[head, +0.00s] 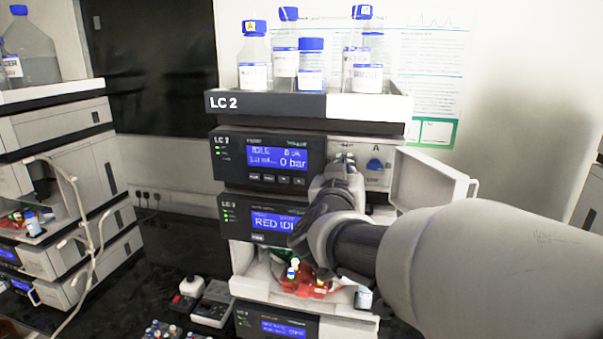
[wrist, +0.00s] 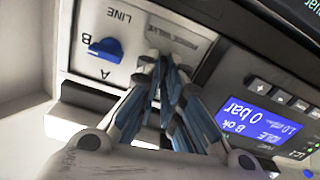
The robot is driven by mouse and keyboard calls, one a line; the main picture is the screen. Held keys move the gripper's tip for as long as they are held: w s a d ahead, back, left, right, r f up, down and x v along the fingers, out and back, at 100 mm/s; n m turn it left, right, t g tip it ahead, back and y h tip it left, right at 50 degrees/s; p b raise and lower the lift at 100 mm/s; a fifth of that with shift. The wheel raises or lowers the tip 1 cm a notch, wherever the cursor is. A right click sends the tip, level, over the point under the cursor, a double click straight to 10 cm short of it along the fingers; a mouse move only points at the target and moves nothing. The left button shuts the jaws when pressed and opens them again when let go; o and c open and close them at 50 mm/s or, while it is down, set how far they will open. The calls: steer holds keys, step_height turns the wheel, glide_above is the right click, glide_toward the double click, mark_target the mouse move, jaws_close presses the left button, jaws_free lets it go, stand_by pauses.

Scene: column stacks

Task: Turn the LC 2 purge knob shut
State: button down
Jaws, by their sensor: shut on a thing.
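The LC 2 stack carries an "LC 2" label on its top tray (head: 265,104). Its pump module shows "IDLE" and "0 bar" on a blue display (head: 278,157), also upside down in the wrist view (wrist: 245,112). My gripper (head: 345,160) is at the panel right of this display. In the wrist view my gripper's fingers (wrist: 163,68) are closed together just below the "PURGE VALVE" lettering, shut on the purge knob. The fingers hide the knob, so its angle cannot be seen.
A blue A/B line selector knob (head: 375,164) sits close beside my gripper, also in the wrist view (wrist: 107,49). An open white door (head: 432,180) stands out right of the panel. Blue-capped bottles (head: 286,60) stand on top. Another stack (head: 60,170) is at left.

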steer(key=shift+m+b, duration=0.3)
steer(key=shift+m, duration=0.5)
steer(key=c, duration=1.7)
jaws_free()
steer(key=v, duration=1.2)
